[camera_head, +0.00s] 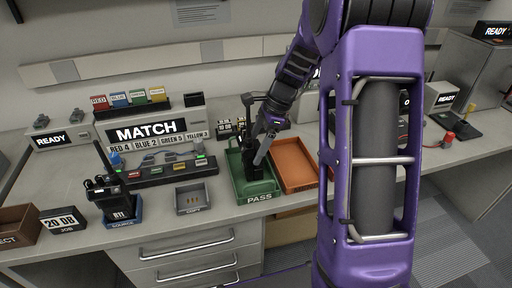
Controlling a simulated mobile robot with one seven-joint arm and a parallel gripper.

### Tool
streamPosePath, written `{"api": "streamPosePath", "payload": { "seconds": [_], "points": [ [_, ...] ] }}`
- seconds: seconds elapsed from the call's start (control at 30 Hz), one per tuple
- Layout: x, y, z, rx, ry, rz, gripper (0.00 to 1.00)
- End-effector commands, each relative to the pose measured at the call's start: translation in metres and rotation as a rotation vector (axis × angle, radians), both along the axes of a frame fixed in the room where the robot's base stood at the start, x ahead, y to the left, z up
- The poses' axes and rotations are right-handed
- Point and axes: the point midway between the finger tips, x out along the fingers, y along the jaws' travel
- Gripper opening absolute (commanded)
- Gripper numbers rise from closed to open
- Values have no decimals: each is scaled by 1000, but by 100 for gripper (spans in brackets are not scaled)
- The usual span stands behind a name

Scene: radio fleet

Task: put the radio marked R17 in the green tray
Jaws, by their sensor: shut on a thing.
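The green tray (238,178), labelled PASS, sits near the bench's front edge. My gripper (262,152) reaches down over it, shut on a dark radio (258,174) that stands roughly upright inside the tray's walls. The gripper partly covers this radio and I cannot read a marking on it. I cannot tell whether its base touches the tray floor. Another black radio (112,196) with a long antenna stands in the blue SOURCE tray (124,222) at left; its small label is too blurred to read surely.
An orange tray (296,176) adjoins the green tray on the right. A small grey tray (190,198) lies to the left. A MATCH display (146,132) and a black rack (158,172) stand behind. A brown tray (18,226) and a 20 DB box (64,220) are at far left. My arm hides much of the right.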

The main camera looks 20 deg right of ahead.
Motion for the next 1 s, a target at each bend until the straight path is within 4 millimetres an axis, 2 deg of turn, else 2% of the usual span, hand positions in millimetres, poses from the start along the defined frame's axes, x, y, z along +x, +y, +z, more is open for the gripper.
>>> {"api": "streamPosePath", "payload": {
  "seconds": [0.23, 0.27, 0.33, 0.67, 0.77, 1.0],
  "points": [
    [0, 0, -1, 0, -1, 0, 0],
    [0, 0, -2, 0, 0, 0, 86],
    [0, 0, -2, 0, 0, 0, 99],
    [0, -1, 4, -1, -2, -1, 100],
    [1, -6, 17, -1, -3, -1, 100],
    [0, -26, 65, -1, -4, -2, 100]
  ]
}}
